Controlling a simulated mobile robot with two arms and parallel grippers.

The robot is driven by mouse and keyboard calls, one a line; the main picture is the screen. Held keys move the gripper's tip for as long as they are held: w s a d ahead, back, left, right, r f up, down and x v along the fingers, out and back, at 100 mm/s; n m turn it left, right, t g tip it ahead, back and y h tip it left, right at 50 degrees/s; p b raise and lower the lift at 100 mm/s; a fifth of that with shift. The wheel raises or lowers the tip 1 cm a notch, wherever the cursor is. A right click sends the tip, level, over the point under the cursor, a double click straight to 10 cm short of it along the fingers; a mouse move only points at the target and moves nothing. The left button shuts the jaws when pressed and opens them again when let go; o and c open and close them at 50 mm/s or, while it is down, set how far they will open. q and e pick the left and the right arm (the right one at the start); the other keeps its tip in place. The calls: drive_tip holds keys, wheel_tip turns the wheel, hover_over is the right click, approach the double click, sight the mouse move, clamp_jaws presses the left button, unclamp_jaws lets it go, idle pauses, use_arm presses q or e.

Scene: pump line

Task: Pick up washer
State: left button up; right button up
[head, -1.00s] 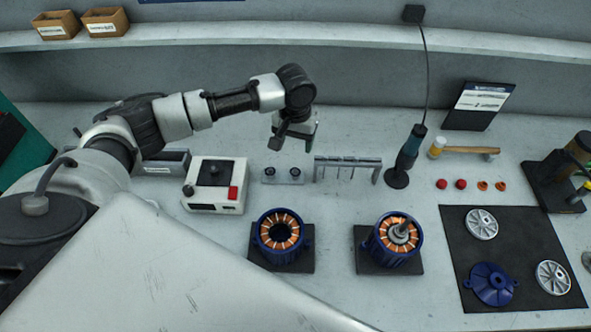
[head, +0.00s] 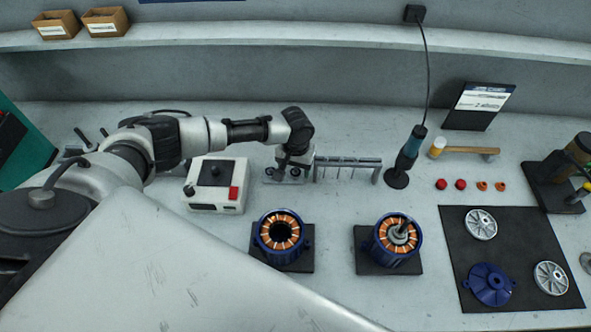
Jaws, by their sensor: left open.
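My left gripper (head: 286,172) is open and low over a small grey plate (head: 268,180) at the back middle of the bench. In the earlier picture this plate carries two small dark ring-like parts; my gripper now mostly covers them. I cannot tell whether either is the washer, or whether the fingers touch one. Two small orange rings (head: 482,186) lie to the right, beside two red caps (head: 461,184). My right gripper is not in view.
A grey rack (head: 347,163) stands just right of the gripper, and a white control box (head: 216,185) to its left. Two blue stators (head: 281,237) sit in front. A dark mat (head: 520,230) holds covers.

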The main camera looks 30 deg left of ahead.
use_arm(q)
drive_tip(key=shift+f, duration=0.1)
idle(0.3)
drive_tip(key=shift+c, duration=0.6)
drive_tip(key=c, duration=0.7)
wheel_tip(320, 180, up, 10)
drive_tip(key=shift+r+b, duration=0.1)
drive_tip(key=shift+b, duration=0.45)
